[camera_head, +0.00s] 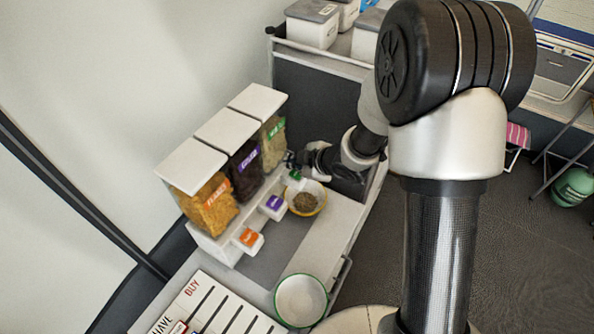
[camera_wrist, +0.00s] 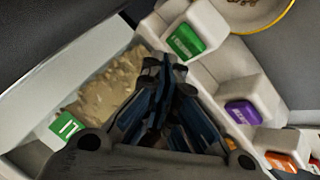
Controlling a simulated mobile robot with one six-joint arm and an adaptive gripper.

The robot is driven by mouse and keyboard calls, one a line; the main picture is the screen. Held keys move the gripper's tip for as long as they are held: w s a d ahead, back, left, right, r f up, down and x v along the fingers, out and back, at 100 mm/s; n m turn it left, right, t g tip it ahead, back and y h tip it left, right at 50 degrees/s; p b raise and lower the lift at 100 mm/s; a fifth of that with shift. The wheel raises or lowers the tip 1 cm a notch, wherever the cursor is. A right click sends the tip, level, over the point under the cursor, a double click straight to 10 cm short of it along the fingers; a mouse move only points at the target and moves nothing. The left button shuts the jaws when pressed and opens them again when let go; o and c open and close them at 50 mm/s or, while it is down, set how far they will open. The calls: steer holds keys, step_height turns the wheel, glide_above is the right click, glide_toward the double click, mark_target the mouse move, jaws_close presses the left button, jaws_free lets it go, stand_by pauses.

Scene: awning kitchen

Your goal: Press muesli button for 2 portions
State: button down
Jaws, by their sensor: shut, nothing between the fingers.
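A dispenser holds three clear containers with white lids. The green-labelled container (camera_head: 273,140), with pale flaky contents, is farthest back; I take it as the muesli one. Its green button (camera_wrist: 186,41) shows on a white spout block, and also in the head view (camera_head: 296,176). A yellow-rimmed bowl (camera_head: 307,197) with some brown cereal in it stands by that spout; its edge shows in the wrist view (camera_wrist: 252,14). My gripper (camera_wrist: 164,68) is shut and empty, close beside the green button; whether it touches cannot be told. In the head view my gripper (camera_head: 293,160) is partly hidden.
The purple button (camera_head: 273,203) and orange button (camera_head: 248,238) sit nearer the front, below a dark-filled and an orange-filled container (camera_head: 207,205). An empty green-rimmed bowl (camera_head: 301,299) stands at the front. A HAVE/BUY board (camera_head: 215,308) lies left of it. White tubs (camera_head: 312,24) stand behind.

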mark_target(295, 174)
step_height(295, 174, up, 5)
steer(key=p, duration=0.4)
steer(key=shift+f, duration=0.1)
stand_by(1.7)
